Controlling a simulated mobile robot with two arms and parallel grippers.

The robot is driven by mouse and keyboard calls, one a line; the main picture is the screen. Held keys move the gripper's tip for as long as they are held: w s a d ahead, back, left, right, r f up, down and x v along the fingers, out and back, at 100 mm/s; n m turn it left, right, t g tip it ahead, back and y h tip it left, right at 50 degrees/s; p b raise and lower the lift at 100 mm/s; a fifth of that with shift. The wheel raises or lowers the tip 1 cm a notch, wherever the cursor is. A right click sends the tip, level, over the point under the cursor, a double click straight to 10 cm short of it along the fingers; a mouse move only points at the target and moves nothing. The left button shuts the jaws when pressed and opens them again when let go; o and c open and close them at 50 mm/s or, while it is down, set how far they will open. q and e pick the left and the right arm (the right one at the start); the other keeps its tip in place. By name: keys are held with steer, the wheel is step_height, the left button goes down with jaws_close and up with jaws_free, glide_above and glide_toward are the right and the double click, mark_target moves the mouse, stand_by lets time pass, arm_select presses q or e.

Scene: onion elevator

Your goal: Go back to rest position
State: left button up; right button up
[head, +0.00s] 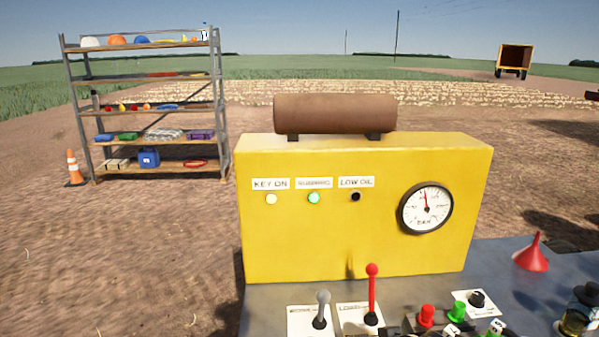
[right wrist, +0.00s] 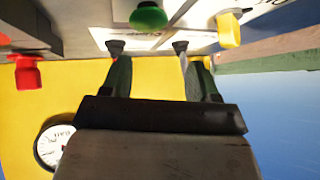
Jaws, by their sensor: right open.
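My right gripper (right wrist: 148,46) shows in the right wrist view, its two fingers apart with nothing held between them. A green knob (right wrist: 148,15) is visible beyond the fingertips; I cannot tell the distance. A yellow knob (right wrist: 228,30) and a red control (right wrist: 26,72) stand to either side. In the head view the yellow control box (head: 340,235) stands upright, with a lit key-on lamp (head: 271,199), a lit green lamp (head: 314,198), a dark low-oil lamp (head: 355,197) and a round gauge (head: 425,208). My left gripper is not in view.
A grey lever (head: 322,308), a red-knobbed lever (head: 371,290), a red button (head: 427,315) and a green button (head: 457,311) stand on the panel before the box. A red funnel (head: 532,255) is at right. A shelf (head: 150,170) and a traffic cone (head: 73,168) stand at left.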

steer(key=s+d+f+g+h, duration=0.2)
steer(key=s+f, duration=0.1)
steer(key=s, duration=1.2)
steer(key=s+d+f+g+h, duration=0.2)
steer(key=s+g, duration=0.1)
steer(key=s, duration=1.1)
step_height(320, 180, down, 28)
steer(key=s+g, duration=0.1)
steer(key=s, duration=0.1)
steer(key=s+d+f+g, duration=0.1)
steer(key=s+d+f, duration=0.1)
steer(key=s+f, duration=1.2)
steer(key=shift+s+d+f, duration=0.25)
steer(key=shift+s+d, duration=0.1)
steer(key=shift+s, duration=0.3)
